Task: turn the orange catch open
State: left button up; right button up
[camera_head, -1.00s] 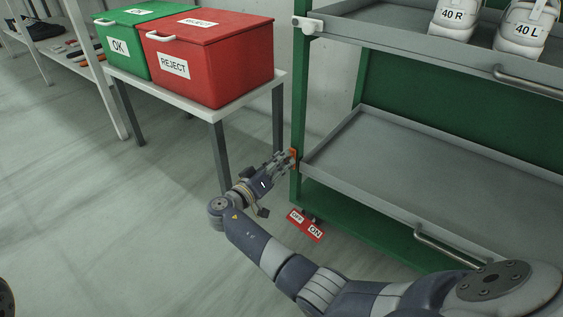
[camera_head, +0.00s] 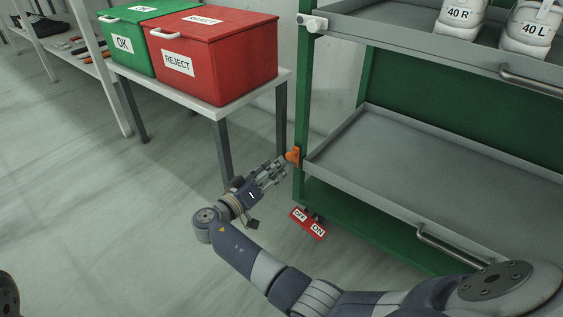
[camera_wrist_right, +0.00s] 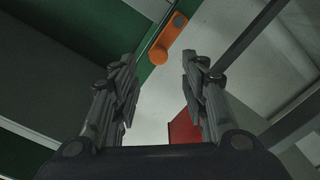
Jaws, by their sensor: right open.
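The orange catch (camera_head: 293,155) sits on the green front post of the cart, beside the left corner of the lower grey tray. In the right wrist view the catch (camera_wrist_right: 172,38) is a short bar with a rounded knob, lying slantwise at the post's edge just beyond my fingertips. My right gripper (camera_head: 282,168) is just left of and below the catch, apart from it. In the wrist view the fingers (camera_wrist_right: 157,60) are spread with nothing between them. My left gripper is not in view.
The green cart carries a lower tray (camera_head: 440,170) and an upper shelf with white shoes (camera_head: 527,28). A white catch (camera_head: 312,24) is higher on the post. A red OFF/ON pedal (camera_head: 308,224) is below. A table with a red REJECT box (camera_head: 225,72) and green OK box (camera_head: 122,38) stands left.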

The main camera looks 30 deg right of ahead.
jog(key=v, duration=0.7)
